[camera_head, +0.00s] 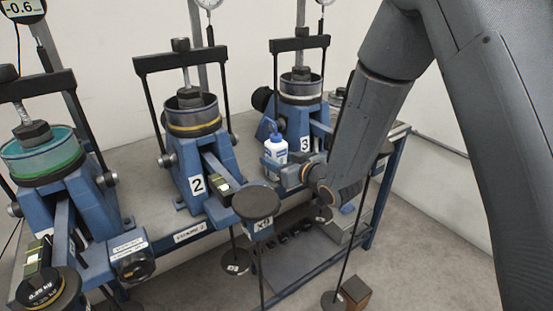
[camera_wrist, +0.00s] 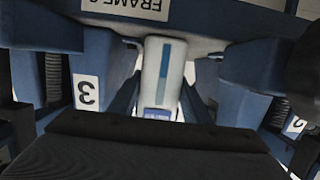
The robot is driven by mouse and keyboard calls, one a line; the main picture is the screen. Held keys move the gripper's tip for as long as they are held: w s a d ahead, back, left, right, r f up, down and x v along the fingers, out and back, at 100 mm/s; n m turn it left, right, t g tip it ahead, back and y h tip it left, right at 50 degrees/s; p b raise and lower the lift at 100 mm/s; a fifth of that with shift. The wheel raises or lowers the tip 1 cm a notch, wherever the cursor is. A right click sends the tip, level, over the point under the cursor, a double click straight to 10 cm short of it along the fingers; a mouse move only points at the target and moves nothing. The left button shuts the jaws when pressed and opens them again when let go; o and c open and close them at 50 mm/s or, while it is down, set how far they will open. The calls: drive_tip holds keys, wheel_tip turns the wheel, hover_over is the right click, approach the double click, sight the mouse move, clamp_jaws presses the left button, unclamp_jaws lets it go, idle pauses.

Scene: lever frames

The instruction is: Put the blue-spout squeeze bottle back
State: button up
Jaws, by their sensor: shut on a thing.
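The squeeze bottle (camera_head: 276,150) is white with a blue spout and a blue label. In the head view it is upright beside the frame marked 3 (camera_head: 304,122), at the end of my arm. My gripper (camera_head: 290,172) is shut on the bottle, partly hidden behind my wrist. In the wrist view the white bottle (camera_wrist: 160,75) stands between the two dark fingers of my gripper (camera_wrist: 158,100). I cannot tell whether its base touches the bench.
Frame 2 (camera_head: 195,150) stands left of the bottle, with its lever and round weight hanger (camera_head: 256,202) reaching forward. Another frame with a green-ringed cell (camera_head: 42,155) is at far left. Bare bench (camera_head: 143,165) lies between the frames. A wooden block (camera_head: 356,292) is on the floor.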

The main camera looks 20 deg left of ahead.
drive_tip(key=o, duration=0.4)
drive_tip(key=shift+f, duration=0.1)
drive_tip(key=o, duration=0.4)
drive_tip(key=shift+d+r, duration=0.1)
drive_tip(key=shift+r, duration=0.1)
drive_tip(key=b+v, duration=0.1)
drive_tip(key=v, duration=1)
drive_tip(key=shift+s+d+b, duration=0.25)
drive_tip(key=shift+s+b, duration=0.1)
drive_tip(key=shift+b, duration=0.05)
